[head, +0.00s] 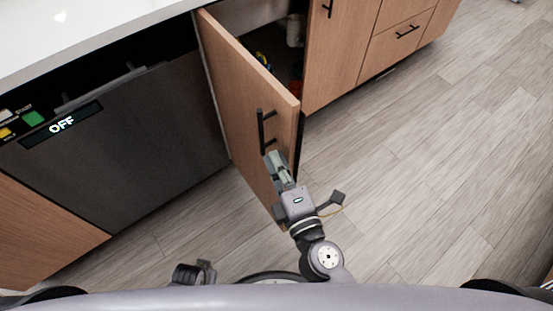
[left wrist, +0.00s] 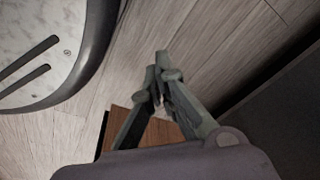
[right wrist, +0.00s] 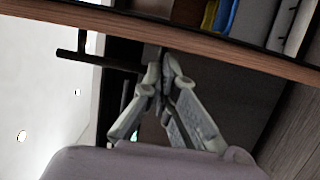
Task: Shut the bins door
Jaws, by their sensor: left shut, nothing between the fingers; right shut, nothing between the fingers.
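The bins door (head: 245,100) is a tall wooden panel standing wide open, swung out from the cabinet beside the dishwasher. Its black bar handle (head: 261,130) is on the face towards me. My right gripper (head: 272,160) is shut and empty, with its fingertips close to the lower end of the handle; I cannot tell if they touch. In the right wrist view its fingertips (right wrist: 160,65) are just by the door's wooden edge (right wrist: 245,57), with the handle (right wrist: 85,56) to the left. My left gripper (left wrist: 160,80) is shut and empty, low over the floor.
The open cabinet (head: 275,45) holds blue and yellow items and a pale pipe. A dark dishwasher (head: 130,120) reading OFF is left of the door. Closed wooden drawers (head: 395,45) stand to the right. The wood floor (head: 430,150) at the right is clear.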

